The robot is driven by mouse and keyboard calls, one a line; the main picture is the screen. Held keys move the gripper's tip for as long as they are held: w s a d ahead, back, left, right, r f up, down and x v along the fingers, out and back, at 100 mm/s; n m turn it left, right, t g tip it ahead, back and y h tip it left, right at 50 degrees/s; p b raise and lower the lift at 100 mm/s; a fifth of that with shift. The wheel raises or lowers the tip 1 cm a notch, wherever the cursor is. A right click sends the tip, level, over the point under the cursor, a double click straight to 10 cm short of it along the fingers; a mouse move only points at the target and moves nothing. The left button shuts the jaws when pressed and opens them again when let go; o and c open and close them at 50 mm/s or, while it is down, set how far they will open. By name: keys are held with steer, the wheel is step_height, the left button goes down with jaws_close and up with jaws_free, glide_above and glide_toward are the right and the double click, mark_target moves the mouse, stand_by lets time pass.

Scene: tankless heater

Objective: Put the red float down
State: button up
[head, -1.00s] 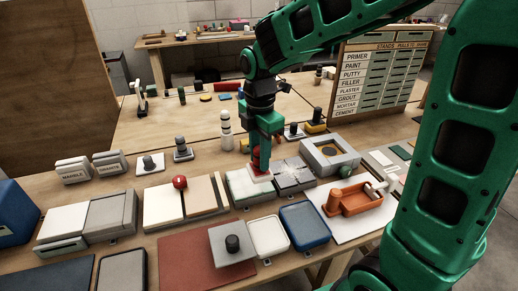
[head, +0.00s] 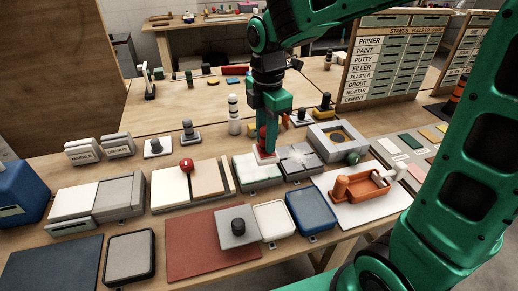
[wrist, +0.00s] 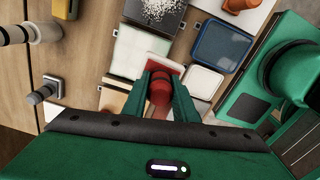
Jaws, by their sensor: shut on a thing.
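My gripper (head: 268,138) points down over the middle of the bench. It is shut on the red handle of the red float (head: 264,156), which has a pale, flat base. The wrist view shows the float's red handle (wrist: 160,90) between my gripper's two green fingers (wrist: 160,98). The float is upright over the seam between a pale green-white panel (head: 248,172) and a grey cracked-looking panel (head: 302,157). I cannot tell whether its base touches them.
A red knob (head: 186,165) stands on cream boards at the left. A white tray (head: 273,220), a blue tray (head: 311,208) and a grey block with a black knob (head: 236,227) lie in front. A banded post (head: 233,114) stands behind. The red mat (head: 185,245) has bare room.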

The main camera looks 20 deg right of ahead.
mark_target(265, 157)
steer(key=s+a+m, duration=0.1)
steer(key=s, duration=0.1)
steer(key=s+m, duration=0.1)
steer(key=s, duration=0.1)
steer(key=s+a+m, duration=0.1)
steer(key=s, duration=0.1)
steer(key=shift+s+a, duration=0.3)
steer(key=shift+a, duration=0.05)
